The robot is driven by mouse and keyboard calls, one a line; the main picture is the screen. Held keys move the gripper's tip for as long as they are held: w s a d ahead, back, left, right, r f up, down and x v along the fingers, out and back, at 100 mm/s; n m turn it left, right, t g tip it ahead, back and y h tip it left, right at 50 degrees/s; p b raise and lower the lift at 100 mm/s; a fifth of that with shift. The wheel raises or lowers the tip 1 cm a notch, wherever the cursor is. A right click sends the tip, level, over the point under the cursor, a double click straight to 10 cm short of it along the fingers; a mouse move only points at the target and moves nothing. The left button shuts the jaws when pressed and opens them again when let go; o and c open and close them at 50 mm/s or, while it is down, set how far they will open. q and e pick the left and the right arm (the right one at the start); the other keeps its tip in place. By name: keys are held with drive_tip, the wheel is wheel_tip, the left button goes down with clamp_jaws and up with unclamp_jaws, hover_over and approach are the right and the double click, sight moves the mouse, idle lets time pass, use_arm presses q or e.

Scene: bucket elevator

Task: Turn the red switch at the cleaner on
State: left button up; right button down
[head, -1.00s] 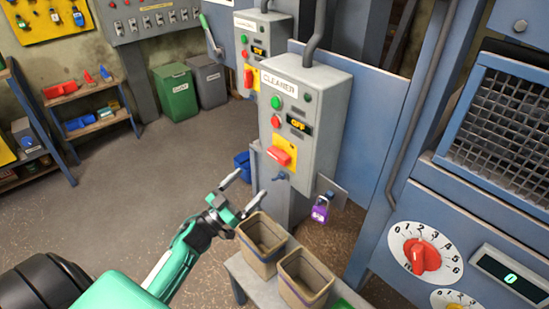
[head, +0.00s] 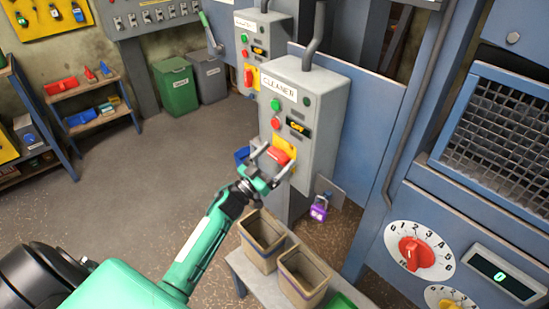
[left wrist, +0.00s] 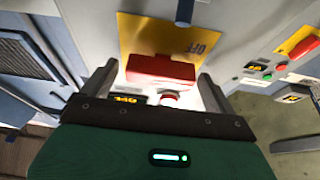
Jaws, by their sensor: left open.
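The cleaner box (head: 318,98) is a grey cabinet labelled CLEANER in the middle of the head view. Its red switch (head: 278,156) sits on a yellow plate (head: 291,147), with the display reading OFF above it. In the left wrist view the red switch (left wrist: 160,70) lies crosswise on the yellow plate (left wrist: 140,35), which is marked OFF. My left gripper (head: 272,160) is open, its fingers on either side of the switch. In the wrist view both fingers are apart from the switch. My right gripper is not in view.
A purple padlock (head: 319,209) hangs at the box's lower right. Two tan bins (head: 263,239) stand on a low bench below. A second switch box (head: 262,45) stands behind. A dial panel (head: 419,251) is at the right.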

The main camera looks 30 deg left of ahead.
use_arm(q)
drive_tip(key=c, duration=1)
drive_tip(key=shift+m+h, duration=0.4)
drive_tip(key=shift+m, duration=0.1)
drive_tip(key=m, duration=0.2)
drive_tip(key=m+g+h+b, duration=0.1)
drive_tip(key=m, duration=0.1)
drive_tip(key=shift+f+h+b, duration=0.1)
drive_tip(key=shift+h+b, duration=0.2)
drive_tip(key=m+g+h, duration=0.1)
drive_tip(key=m, duration=0.2)
drive_tip(key=m+g+h+b, duration=0.1)
drive_tip(key=m, duration=0.2)
drive_tip(key=shift+m, duration=0.3)
drive_tip(key=m+g, duration=0.1)
drive_tip(key=m, duration=0.1)
drive_tip(key=m+g, duration=0.1)
drive_tip(key=m, duration=0.2)
drive_tip(key=shift+g+h, duration=0.3)
drive_tip(key=shift+h, duration=0.1)
drive_tip(key=m+g, duration=0.1)
drive_tip(key=m, duration=0.1)
drive_tip(key=m+g, duration=0.1)
drive_tip(key=m, duration=0.2)
drive_tip(key=shift+m, duration=0.3)
drive_tip(key=shift+y+p, duration=0.3)
